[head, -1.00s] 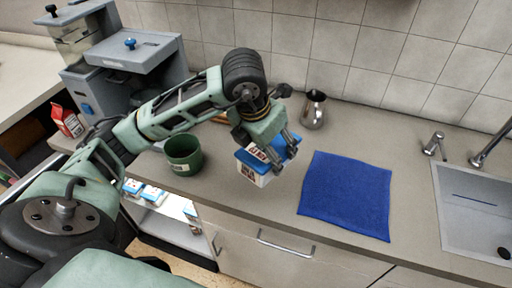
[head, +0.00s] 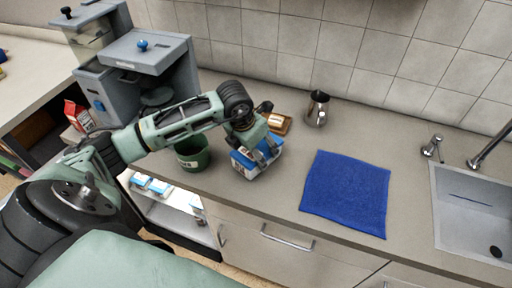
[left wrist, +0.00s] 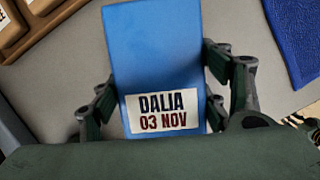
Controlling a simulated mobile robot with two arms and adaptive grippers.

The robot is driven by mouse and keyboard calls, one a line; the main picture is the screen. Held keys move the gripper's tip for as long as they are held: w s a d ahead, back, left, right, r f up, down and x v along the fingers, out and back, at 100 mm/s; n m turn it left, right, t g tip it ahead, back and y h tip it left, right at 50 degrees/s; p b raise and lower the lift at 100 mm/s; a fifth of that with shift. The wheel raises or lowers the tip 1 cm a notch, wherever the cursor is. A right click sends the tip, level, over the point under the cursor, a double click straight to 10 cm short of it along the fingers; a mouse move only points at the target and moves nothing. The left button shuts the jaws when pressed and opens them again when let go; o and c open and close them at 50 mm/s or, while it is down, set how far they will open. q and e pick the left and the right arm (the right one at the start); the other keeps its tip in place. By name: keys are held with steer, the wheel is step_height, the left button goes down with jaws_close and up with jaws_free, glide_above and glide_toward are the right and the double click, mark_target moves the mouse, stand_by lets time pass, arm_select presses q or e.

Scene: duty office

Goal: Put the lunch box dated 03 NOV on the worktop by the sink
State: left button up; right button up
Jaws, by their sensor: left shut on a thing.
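The lunch box (head: 243,166) has a blue lid and a white body. In the left wrist view its blue lid (left wrist: 155,50) bears a label reading "DALIA 03 NOV". My left gripper (head: 262,157) is shut on the lunch box from above, with one finger on each side in the left wrist view. The box is at the worktop (head: 270,205), between the green pot and the blue cloth; I cannot tell whether its base touches the surface. The sink (head: 475,210) is at the far right. My right gripper is not in view.
A dark green pot (head: 193,155) stands close left of the box. A wooden item (head: 280,123) and a metal jug (head: 317,108) are behind it. A blue cloth (head: 345,193) lies flat to the right. Bare worktop lies between cloth and sink. Below left is an open compartment with similar boxes (head: 150,186).

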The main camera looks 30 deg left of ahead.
arm_select(q)
steer(key=o, duration=1.5)
steer(key=b+v, duration=0.2)
steer(key=v, duration=0.9)
steer(key=shift+b, duration=0.3)
steer(key=shift+s+r, duration=0.2)
steer(key=shift+r, duration=0.35)
steer(key=shift+d, duration=0.1)
